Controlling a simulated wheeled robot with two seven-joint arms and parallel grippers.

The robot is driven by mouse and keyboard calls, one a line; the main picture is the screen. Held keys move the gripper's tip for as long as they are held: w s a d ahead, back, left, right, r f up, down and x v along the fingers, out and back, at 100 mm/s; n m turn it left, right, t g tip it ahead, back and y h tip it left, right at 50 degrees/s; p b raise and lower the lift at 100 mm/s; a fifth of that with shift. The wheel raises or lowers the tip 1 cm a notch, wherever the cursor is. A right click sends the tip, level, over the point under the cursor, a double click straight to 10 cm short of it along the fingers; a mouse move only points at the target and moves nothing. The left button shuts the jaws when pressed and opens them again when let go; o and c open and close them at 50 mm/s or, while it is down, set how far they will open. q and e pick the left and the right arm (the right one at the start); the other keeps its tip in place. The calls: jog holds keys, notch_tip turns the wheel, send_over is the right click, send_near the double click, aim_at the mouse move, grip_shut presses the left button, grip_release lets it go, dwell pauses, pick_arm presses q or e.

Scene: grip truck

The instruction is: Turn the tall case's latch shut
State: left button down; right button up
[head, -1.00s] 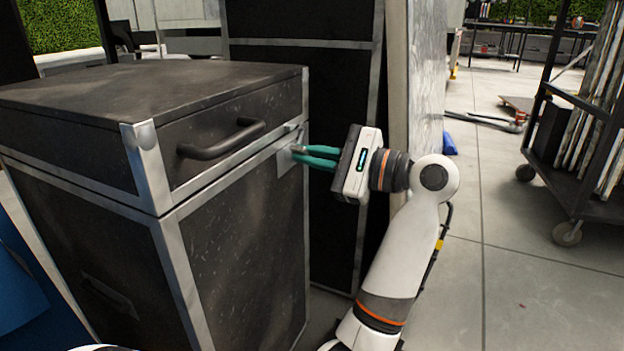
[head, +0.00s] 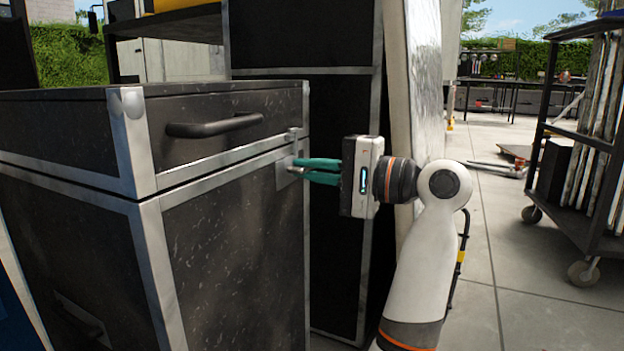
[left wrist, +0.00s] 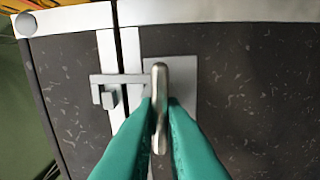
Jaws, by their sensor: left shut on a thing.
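The black case (head: 235,240) with silver edges stands at the left, its lid (head: 60,125) down on its body. The latch is on the case's front, near its right edge at the lid seam. In the left wrist view its silver turning handle (left wrist: 160,75) stands on a grey plate (left wrist: 185,90). A flat bar (left wrist: 128,79) reaches from it across the seam to a small catch (left wrist: 108,97); I cannot tell whether it is fully seated. My left gripper (head: 300,170) is shut on the handle, its teal fingers (left wrist: 160,125) on either side. My right gripper is out of view.
A taller dark case (head: 340,110) and a pale upright panel (head: 425,75) stand close behind my left gripper. A black handle (head: 215,126) sticks out from the lid. A wheeled rack (head: 590,150) stands at the right, with open floor (head: 525,290) before it.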

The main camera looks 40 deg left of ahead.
pick_arm(q)
jog(key=shift+f+n, duration=0.1)
jog(key=shift+n, duration=0.4)
jog(key=c, duration=1.5)
grip_release()
jog(key=shift+d, duration=0.15)
jog(key=p+v, duration=0.6)
jog(key=v, duration=0.6)
jog(key=shift+p, duration=0.35)
jog(key=shift+s, duration=0.1)
